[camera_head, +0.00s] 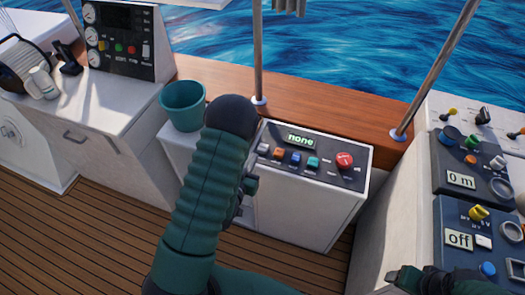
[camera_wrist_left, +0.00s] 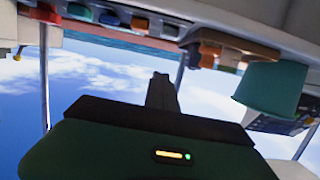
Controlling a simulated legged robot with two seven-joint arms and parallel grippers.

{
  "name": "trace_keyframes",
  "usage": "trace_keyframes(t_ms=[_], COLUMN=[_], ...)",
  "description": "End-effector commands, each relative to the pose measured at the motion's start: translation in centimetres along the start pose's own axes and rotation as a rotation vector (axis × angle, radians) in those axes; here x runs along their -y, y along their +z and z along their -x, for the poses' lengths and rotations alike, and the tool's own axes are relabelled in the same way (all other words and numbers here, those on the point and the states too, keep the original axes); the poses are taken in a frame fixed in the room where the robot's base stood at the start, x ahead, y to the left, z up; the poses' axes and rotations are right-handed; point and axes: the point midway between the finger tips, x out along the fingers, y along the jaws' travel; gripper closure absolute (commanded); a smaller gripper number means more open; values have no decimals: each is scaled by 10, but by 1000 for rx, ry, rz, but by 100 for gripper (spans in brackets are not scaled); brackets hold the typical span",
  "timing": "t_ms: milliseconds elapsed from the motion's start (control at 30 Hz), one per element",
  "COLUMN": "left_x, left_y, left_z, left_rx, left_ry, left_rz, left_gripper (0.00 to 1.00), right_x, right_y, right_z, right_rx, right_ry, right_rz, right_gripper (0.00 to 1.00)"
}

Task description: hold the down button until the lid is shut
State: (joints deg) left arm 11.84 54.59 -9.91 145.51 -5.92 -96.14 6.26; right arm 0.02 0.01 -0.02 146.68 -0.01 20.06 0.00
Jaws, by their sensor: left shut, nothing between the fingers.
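My left gripper (camera_head: 250,184) is mostly hidden behind my forearm, near the box's left front edge. In the left wrist view its fingers (camera_wrist_left: 162,92) are shut and empty, apart from the buttons. My right gripper (camera_head: 408,278) shows partly at the bottom right. I cannot make out the lid.
A round red button (camera_head: 345,160) sits on the box's right side. A teal bucket (camera_head: 183,105) stands left of my arm. Blue panels with knobs (camera_head: 470,165) are at the right. A metal pole (camera_head: 258,50) rises behind the box. Wooden deck (camera_head: 90,235) is clear at left.

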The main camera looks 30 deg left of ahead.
Motion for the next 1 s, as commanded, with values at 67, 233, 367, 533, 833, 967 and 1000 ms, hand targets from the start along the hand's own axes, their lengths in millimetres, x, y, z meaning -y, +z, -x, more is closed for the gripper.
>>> trace_keyframes(t_ms=[67,233,367,533,833,967,1000], left_x=[1,0,-1,-2,-1,-1,-1], left_y=[-1,-1,2,8,-2,-1,-2], left_z=[0,0,-5,-20,-65,-94,-102], left_rx=[-3,-3,-7,-11,-5,-4,-4], left_ry=[0,0,1,2,2,1,1], left_rz=[0,0,-1,-2,-1,-1,-1], left_gripper=[100,100,100,100,100,100,100], right_x=[0,0,0,0,0,0,0], right_y=[0,0,2,11,15,15,16], right_z=[0,0,-11,-46,-65,-66,-67], right_rx=[0,0,-1,0,-1,-1,-1], right_ry=[0,0,0,0,0,0,0], right_rz=[1,1,1,1,1,1,1], right_gripper=[31,31,31,31,31,31,31])
